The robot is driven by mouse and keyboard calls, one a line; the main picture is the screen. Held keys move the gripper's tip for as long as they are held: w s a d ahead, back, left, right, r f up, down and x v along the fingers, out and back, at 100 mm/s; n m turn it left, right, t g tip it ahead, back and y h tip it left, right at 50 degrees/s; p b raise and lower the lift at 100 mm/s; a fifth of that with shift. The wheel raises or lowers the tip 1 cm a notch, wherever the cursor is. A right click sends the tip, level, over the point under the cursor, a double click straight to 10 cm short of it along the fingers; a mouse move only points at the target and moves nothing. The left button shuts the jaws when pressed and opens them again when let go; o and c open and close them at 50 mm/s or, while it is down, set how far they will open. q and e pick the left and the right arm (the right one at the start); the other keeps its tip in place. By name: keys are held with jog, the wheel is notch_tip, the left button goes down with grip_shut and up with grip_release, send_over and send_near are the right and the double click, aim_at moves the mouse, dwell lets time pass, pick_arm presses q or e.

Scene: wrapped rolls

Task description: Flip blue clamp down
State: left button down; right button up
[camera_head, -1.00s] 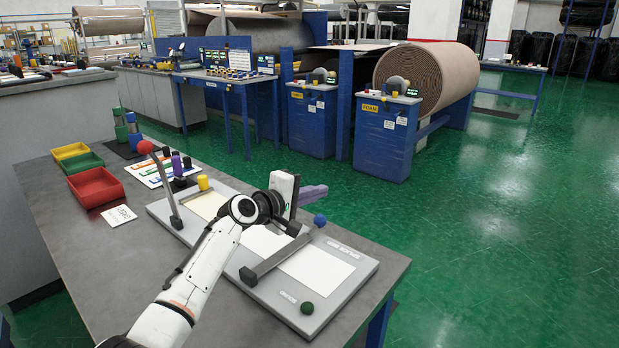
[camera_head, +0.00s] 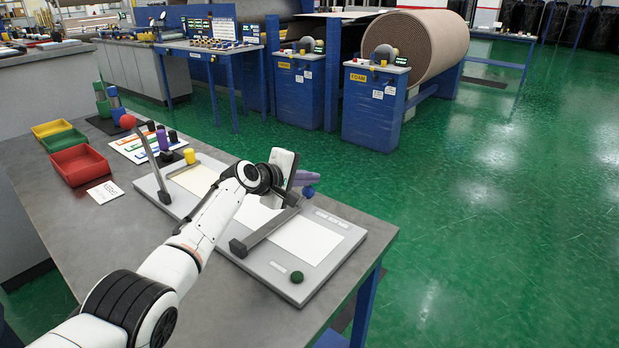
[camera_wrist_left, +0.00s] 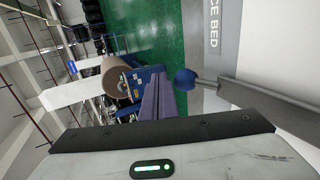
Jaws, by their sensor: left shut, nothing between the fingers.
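The blue clamp is a grey bar (camera_head: 268,228) with a blue knob (camera_head: 308,191). It lies low across the grey board (camera_head: 205,232), over a white sheet, with the knob at the far right edge. I cannot tell whether it is fully flat. My left gripper (camera_head: 306,178), with purple fingers, is shut and empty just above the knob. In the left wrist view, the shut fingers (camera_wrist_left: 156,97) are beside the blue knob (camera_wrist_left: 185,80), with the bar (camera_wrist_left: 250,96) running right. Contact is unclear. My right gripper is out of view.
A second clamp with a red knob (camera_head: 127,121) stands raised at the board's left. Yellow, green and red trays (camera_head: 80,165) are at the table's left. A green knob (camera_head: 297,277) sits on the board's near corner. Open green floor lies right of the table.

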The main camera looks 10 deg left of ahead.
pick_arm(q)
jog(key=shift+r+p, duration=0.55)
notch_tip(320, 180, up, 4)
jog(key=p, duration=0.4)
notch_tip(320, 180, up, 9)
jog(key=b, duration=0.1)
